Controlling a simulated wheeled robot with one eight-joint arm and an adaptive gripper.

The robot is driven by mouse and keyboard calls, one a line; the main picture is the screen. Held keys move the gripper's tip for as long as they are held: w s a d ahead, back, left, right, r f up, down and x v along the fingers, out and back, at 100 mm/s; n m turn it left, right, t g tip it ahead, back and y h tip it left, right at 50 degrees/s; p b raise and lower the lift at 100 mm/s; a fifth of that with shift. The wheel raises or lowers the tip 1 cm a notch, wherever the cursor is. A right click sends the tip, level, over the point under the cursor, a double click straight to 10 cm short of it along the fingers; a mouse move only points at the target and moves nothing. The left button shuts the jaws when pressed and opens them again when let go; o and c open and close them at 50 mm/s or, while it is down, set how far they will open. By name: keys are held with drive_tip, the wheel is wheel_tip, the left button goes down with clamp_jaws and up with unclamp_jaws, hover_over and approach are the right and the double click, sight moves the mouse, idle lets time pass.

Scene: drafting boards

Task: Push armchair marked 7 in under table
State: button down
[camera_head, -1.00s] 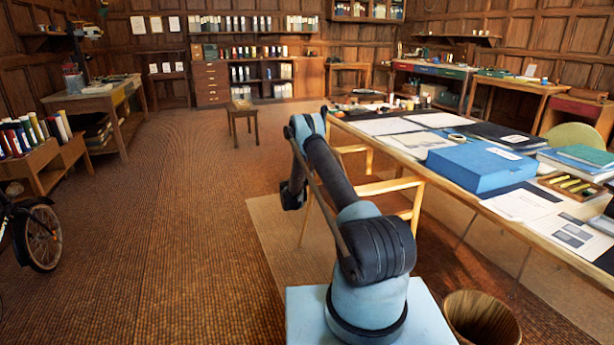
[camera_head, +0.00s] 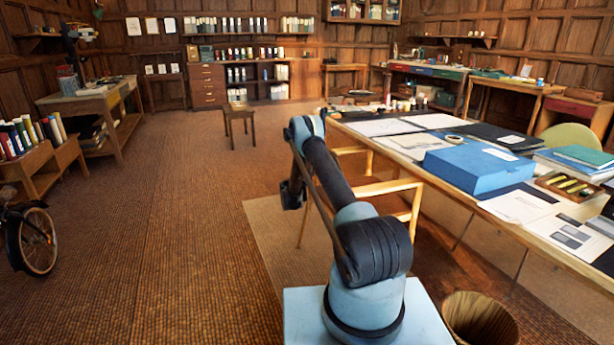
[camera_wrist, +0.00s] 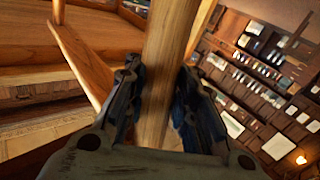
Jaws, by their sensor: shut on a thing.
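A pale wooden armchair (camera_head: 397,187) stands at the near left side of the long table (camera_head: 560,236), partly hidden behind my arm. I see no number 7 on it. In the wrist view a wooden bar of the chair (camera_wrist: 168,60) runs between the two fingers of my gripper (camera_wrist: 160,108), and the gripper is shut on it.
A blue box (camera_head: 479,168), papers and books lie on the table. A woven wastebasket (camera_head: 480,318) stands close at my right. A small stool (camera_head: 238,122) stands farther off on open floor. A bicycle wheel (camera_head: 37,241) shows at the left.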

drive_tip(key=shift+d, duration=0.2)
drive_tip(key=c, duration=1.2)
unclamp_jaws()
drive_tip(key=shift+a, duration=0.15)
drive_tip(key=v, duration=1.2)
drive_tip(key=shift+s, duration=0.1)
